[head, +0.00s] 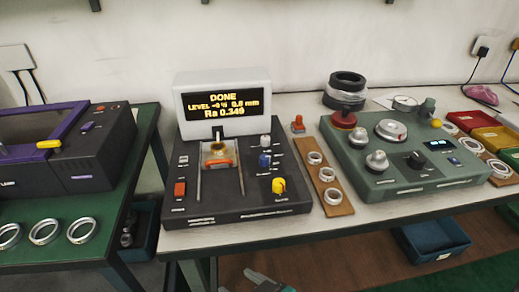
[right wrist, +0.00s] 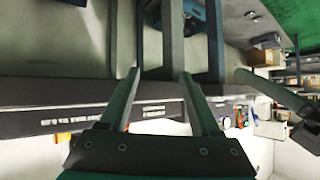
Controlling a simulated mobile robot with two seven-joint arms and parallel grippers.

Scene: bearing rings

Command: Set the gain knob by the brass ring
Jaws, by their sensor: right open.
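The black tester (head: 235,205) has a lit display (head: 220,105) reading "DONE", a level line with 0.8 mm, and "Ra 0.349". A small brass-coloured ring (head: 217,149) appears to sit in its central fixture, partly hidden by the fixture. My right gripper (right wrist: 159,75) is open and empty in the right wrist view, low by the bench edge. My left gripper is not seen.
A wooden strip (head: 328,175) with several steel rings lies right of the tester, beside a green instrument (head: 400,155) with knobs. A purple-black machine (head: 70,150) stands left on a green bench (head: 110,225). Coloured bins (head: 488,138) are far right. Bare bench shows in front.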

